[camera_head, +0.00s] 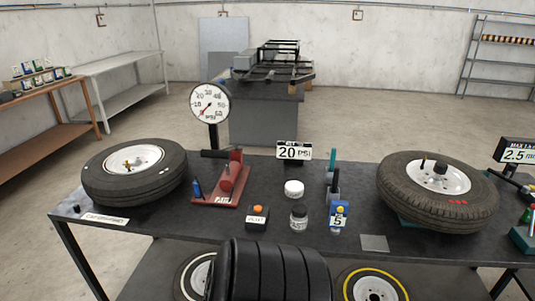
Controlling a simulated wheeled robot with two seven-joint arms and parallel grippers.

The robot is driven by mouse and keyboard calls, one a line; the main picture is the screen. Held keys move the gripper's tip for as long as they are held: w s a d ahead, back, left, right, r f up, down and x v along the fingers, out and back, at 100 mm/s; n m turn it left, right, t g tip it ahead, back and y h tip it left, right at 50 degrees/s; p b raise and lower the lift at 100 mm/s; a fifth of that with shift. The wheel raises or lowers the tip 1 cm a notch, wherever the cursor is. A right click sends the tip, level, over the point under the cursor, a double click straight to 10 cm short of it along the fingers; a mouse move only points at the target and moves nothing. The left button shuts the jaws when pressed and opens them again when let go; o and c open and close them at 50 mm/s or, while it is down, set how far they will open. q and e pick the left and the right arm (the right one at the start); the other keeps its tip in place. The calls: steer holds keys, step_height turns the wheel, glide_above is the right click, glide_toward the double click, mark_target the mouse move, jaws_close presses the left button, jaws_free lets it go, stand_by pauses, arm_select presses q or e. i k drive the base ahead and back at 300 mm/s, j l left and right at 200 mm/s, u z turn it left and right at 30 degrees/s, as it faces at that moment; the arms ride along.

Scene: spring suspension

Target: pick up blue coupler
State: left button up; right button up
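A small blue upright piece (197,188), which looks like the blue coupler, stands at the left end of the red foot pump base (222,201) on the dark workbench. It is too small to make out in detail. Another blue item, a block marked 5 (338,214), stands right of the bench's middle. Neither of my grippers is in view, and nothing is seen holding the blue piece.
A tyre (103,186) lies at the bench's left and another (410,206) at its right. A round gauge (211,104) rises behind the pump. A white-lidded jar (299,218) and an orange-button box (257,217) stand mid-bench.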

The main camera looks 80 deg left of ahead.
mark_target(198, 195)
steer(key=u, duration=3.3)
